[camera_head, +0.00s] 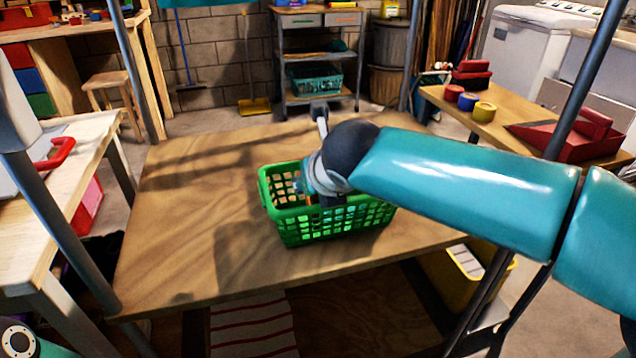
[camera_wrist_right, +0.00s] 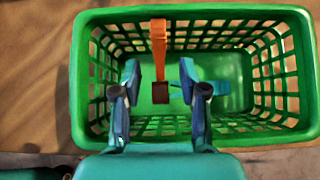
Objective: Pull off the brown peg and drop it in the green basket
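The green basket (camera_head: 318,227) stands on the wooden table, and it fills most of the right wrist view (camera_wrist_right: 90,20). My right gripper (camera_head: 328,198) points down into the basket. In the right wrist view its fingers (camera_wrist_right: 160,82) are apart, with no contact visible on either side. An orange strip with a dark brown block at its lower end (camera_wrist_right: 160,93) shows between the fingers. I take this for the brown peg; whether it rests on the basket floor or hangs above it I cannot tell. My left gripper is not in view.
The wooden table (camera_head: 200,215) is bare left of the basket. A side bench (camera_head: 510,118) at the right holds tape rolls (camera_head: 484,112) and a red toolbox (camera_head: 575,138). A white workbench (camera_head: 60,185) stands at the left. Grey posts rise around the table.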

